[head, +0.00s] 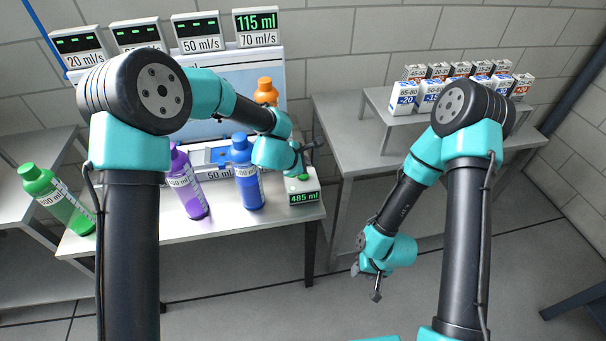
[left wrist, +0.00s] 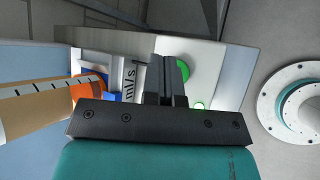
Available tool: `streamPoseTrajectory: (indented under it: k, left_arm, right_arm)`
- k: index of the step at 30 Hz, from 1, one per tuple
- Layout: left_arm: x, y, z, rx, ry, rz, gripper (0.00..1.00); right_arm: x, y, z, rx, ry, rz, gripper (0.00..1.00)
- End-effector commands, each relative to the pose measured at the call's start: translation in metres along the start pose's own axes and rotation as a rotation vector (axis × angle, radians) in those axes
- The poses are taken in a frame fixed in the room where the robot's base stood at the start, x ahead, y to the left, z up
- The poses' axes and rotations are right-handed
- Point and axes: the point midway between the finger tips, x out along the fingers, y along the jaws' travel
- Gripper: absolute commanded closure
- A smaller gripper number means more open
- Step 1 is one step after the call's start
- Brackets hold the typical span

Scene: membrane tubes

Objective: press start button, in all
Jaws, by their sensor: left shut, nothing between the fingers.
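The start button appears to be the green button (head: 303,177) on top of a small white box (head: 305,188) whose green display reads 485 ml, at the right end of the bench. My left gripper (head: 308,148) is just above and behind that box in the head view, shut and empty. In the left wrist view its closed fingers (left wrist: 167,78) partly cover a green disc (left wrist: 184,70), apparently the button. I cannot tell whether they touch it. My right gripper (head: 375,287) hangs over the floor, away from the bench. Its opening is too small to read.
An orange bottle (head: 266,92) is behind my left arm. Pump displays (head: 256,27) line the back, one reading 115 ml. Small labelled boxes (head: 428,95) sit on the right table.

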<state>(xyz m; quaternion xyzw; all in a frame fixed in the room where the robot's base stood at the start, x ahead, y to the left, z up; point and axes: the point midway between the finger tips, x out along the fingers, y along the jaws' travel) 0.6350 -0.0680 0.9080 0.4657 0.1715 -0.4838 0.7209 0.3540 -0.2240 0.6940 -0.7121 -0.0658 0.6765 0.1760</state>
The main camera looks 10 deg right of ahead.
Motion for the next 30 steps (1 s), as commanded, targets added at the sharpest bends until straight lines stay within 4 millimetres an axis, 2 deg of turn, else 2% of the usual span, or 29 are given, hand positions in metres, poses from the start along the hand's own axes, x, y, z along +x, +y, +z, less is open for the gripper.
streamPoseTrajectory:
  k: [13,30]
  left_arm:
    - [-0.020,0.015,0.015,0.003,0.000,0.002,1.00]
    - [-0.021,0.017,0.016,-0.001,0.000,0.002,1.00]
  right_arm:
    - [0.000,0.000,0.000,0.000,0.000,0.000,0.57]
    - [0.000,0.000,0.000,0.000,0.000,0.000,0.57]
